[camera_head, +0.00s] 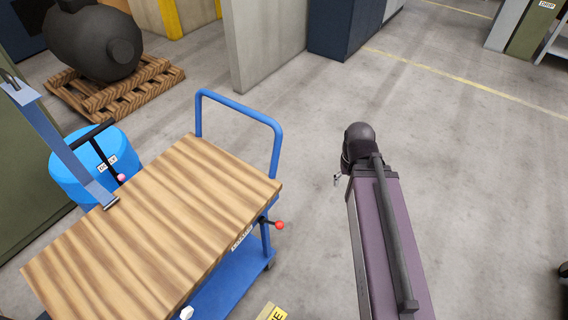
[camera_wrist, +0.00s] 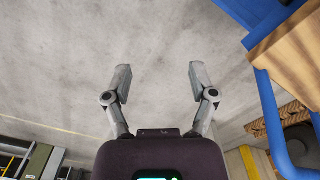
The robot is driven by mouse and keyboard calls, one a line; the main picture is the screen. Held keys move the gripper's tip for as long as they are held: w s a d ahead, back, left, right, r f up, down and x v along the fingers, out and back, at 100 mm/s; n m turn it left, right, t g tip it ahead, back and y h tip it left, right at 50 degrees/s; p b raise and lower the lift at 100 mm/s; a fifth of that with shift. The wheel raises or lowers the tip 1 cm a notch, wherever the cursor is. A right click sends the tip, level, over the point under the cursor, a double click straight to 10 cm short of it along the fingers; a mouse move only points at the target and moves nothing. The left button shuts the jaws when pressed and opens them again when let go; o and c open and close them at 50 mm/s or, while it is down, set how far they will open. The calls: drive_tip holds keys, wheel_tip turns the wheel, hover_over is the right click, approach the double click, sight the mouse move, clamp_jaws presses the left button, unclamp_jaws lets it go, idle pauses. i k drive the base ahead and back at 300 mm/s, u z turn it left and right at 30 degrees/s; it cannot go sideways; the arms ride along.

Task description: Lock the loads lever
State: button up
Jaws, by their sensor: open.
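A short dark lever with a red knob (camera_head: 280,225) sticks out from the right side of the blue cart (camera_head: 235,282), under its wooden top (camera_head: 175,215). A small label (camera_head: 241,238) is beside it, too small to read surely. My gripper (camera_wrist: 160,74) is open and empty in the wrist view, with bare floor between its fingers. In the head view only a bit of my gripper (camera_head: 338,179) shows past my arm, to the right of the cart and apart from the lever. The wrist view shows part of the blue frame (camera_wrist: 270,115) at right, but not the red knob.
A blue push handle (camera_head: 240,105) rises at the cart's far end. A blue barrel (camera_head: 75,170) and a pinkish knob (camera_head: 121,178) are at its left. A yellow label (camera_head: 271,312) shows at the bottom.

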sight(279, 225)
drive_tip(key=u, duration=0.7)
drive_tip(key=k, duration=1)
drive_tip(key=z, duration=0.5)
